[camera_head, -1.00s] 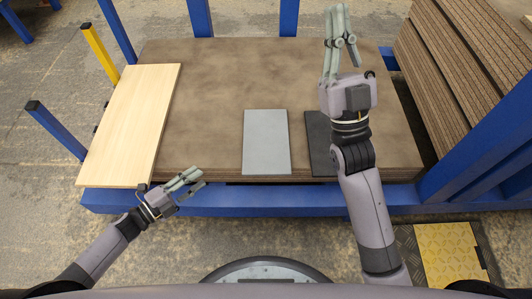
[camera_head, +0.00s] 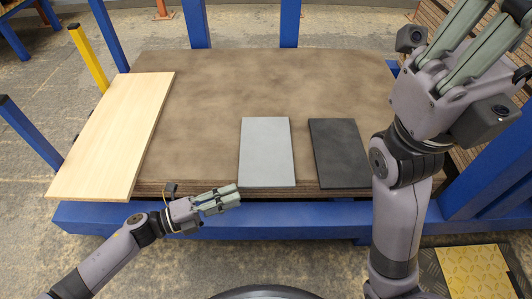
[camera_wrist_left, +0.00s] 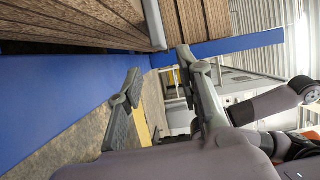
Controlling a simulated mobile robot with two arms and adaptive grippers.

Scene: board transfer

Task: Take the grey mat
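The grey mat (camera_head: 266,152) lies flat near the front edge of the brown board, left of a black mat (camera_head: 339,153). My left gripper (camera_head: 232,196) is just in front of the board's edge, near the mat's front left corner and apart from it. In the left wrist view its two fingers (camera_wrist_left: 165,75) are spread with nothing between them. A thin grey edge, seemingly the mat (camera_wrist_left: 152,25), shows beyond them. My right gripper (camera_head: 490,28) is raised at the upper right, fingers apart and empty, the tips partly cut off by the frame.
The brown board (camera_head: 225,85) rests on a blue frame (camera_head: 270,218). A pale wooden panel (camera_head: 115,130) lies along its left side. Blue posts and a yellow post (camera_head: 88,55) stand around it. The board's middle and back are clear.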

